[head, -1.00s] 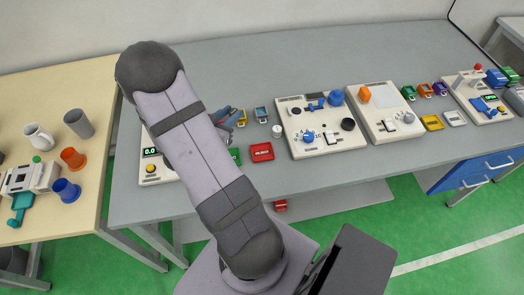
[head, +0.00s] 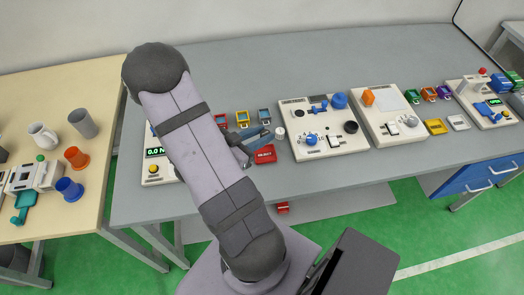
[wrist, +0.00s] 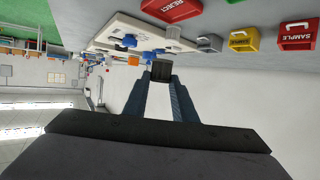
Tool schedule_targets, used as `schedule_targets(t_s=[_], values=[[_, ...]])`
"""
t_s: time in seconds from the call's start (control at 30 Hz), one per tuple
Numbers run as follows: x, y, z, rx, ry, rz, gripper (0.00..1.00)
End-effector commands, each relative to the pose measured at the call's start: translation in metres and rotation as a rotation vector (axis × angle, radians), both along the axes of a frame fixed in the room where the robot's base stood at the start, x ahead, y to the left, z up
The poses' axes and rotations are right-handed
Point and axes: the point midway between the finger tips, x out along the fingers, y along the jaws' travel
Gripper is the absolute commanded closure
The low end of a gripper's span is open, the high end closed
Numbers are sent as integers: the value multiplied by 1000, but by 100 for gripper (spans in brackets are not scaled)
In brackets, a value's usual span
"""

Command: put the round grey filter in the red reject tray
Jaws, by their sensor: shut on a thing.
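The round grey filter (wrist: 162,71) appears as a dark grey cylinder between my fingertips in the wrist view. My gripper (wrist: 161,80) is shut on it and holds it in the air. In the head view my gripper (head: 262,138) is above and just behind the red reject tray (head: 265,154), partly covered by my arm. The filter is too small to make out clearly there. The red reject tray also shows at the top of the wrist view (wrist: 172,8), with its REJECT label. I see nothing in it in the head view.
A small white cylinder (head: 281,133) stands right beside the reject tray. A pale panel with knobs (head: 325,130) is to its right. Yellow (head: 242,117) and blue-grey (head: 264,115) sample trays stand behind. Bare grey bench (head: 290,180) lies in front.

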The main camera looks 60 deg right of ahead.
Motion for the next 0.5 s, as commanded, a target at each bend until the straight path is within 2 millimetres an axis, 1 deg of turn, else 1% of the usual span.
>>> schedule_targets(t_s=[0.03,0.23,0.33,0.5], values=[[-1,0,-8,1,6,1,97],[-1,0,-32,1,4,1,97],[0,0,-38,0,2,1,97],[1,0,-42,-1,-1,1,97]])
